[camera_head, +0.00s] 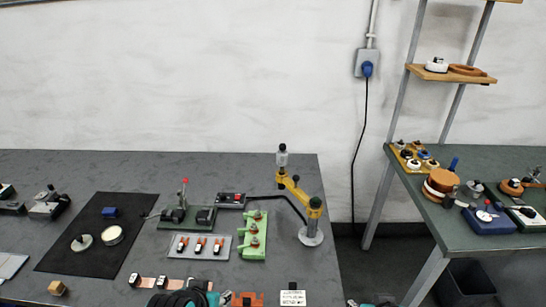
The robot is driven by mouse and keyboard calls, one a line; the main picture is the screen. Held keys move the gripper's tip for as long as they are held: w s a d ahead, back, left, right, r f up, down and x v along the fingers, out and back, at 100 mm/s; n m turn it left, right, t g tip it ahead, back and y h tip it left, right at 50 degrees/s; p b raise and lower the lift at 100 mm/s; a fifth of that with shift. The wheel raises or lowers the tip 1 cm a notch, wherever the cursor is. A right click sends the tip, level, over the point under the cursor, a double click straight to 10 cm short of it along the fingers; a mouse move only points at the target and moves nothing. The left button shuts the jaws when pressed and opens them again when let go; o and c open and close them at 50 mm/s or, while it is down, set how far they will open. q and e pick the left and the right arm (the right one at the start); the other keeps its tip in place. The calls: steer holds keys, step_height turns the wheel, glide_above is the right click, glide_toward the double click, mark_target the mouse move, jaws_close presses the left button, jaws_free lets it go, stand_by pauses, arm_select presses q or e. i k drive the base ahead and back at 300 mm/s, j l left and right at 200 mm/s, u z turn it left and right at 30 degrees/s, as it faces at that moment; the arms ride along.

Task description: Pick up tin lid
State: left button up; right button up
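A grey round disc with a small dark knob (81,242), which looks like the tin lid, lies on a black mat (85,263) on the left of the grey table. Beside it, on the right and apart from it, is a round cream-topped tin (112,235). A dark shape with a teal part (182,299) at the bottom edge appears to be part of my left arm or gripper. A smaller dark and teal piece (372,304) at the bottom edge appears to be part of my right. Both are cut off, well away from the disc; no fingertips can be made out.
A blue block (109,212) lies on the mat behind the discs. A wooden block (57,288) sits near its front. Switch panels (201,246), a green stand (252,236) and a yellow-jointed post (311,236) stand to the right. A second table (453,233) is at the far right.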

mark_target(83, 243)
steer(key=u, duration=1.6)
